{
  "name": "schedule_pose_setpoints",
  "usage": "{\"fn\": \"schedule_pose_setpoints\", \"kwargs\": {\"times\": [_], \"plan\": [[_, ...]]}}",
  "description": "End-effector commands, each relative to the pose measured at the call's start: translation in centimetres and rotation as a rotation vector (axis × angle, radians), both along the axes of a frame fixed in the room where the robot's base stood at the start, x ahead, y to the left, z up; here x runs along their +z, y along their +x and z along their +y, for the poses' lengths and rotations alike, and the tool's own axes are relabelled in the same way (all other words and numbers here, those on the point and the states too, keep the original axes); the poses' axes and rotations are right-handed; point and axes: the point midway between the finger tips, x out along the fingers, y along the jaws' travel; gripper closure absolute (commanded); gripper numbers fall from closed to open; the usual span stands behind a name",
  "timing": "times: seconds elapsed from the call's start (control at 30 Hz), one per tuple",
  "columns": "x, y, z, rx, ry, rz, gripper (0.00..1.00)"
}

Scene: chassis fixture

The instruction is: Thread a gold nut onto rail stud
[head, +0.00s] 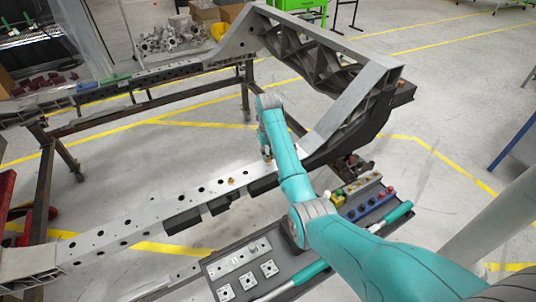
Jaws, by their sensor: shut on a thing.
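The grey chassis rail (190,195) runs from the lower left to the frame's right corner, with a row of holes along its top. A small gold piece (231,181) sits on the rail; at this size I cannot tell nut from stud. My gripper (267,156) points down just above or at the rail, to the right of that piece. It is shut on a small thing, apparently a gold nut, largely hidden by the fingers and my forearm. I cannot tell whether the nut touches a stud.
A dark tray (212,268) below the rail holds square plates (270,268), a blue holder (368,207) with knobs, a row of gold pieces (362,181) and teal-handled tools (398,213). The raised chassis end (330,50) stands behind my arm. Open floor lies right.

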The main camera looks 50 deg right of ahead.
Motion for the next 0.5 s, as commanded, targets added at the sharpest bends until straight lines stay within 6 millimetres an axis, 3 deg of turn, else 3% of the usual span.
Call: {"fn": "schedule_pose_setpoints", "kwargs": {"times": [0.03, 0.07, 0.17, 0.5], "plan": [[-0.65, -0.41, 0.06, -0.002, 0.005, 0.012, 1.0], [-0.65, -0.42, 0.07, -0.001, 0.005, 0.012, 0.76], [-0.64, -0.42, 0.05, -0.001, 0.005, 0.012, 0.51], [-0.26, -0.22, -0.05, 0.0, 0.001, 0.006, 0.51]]}}
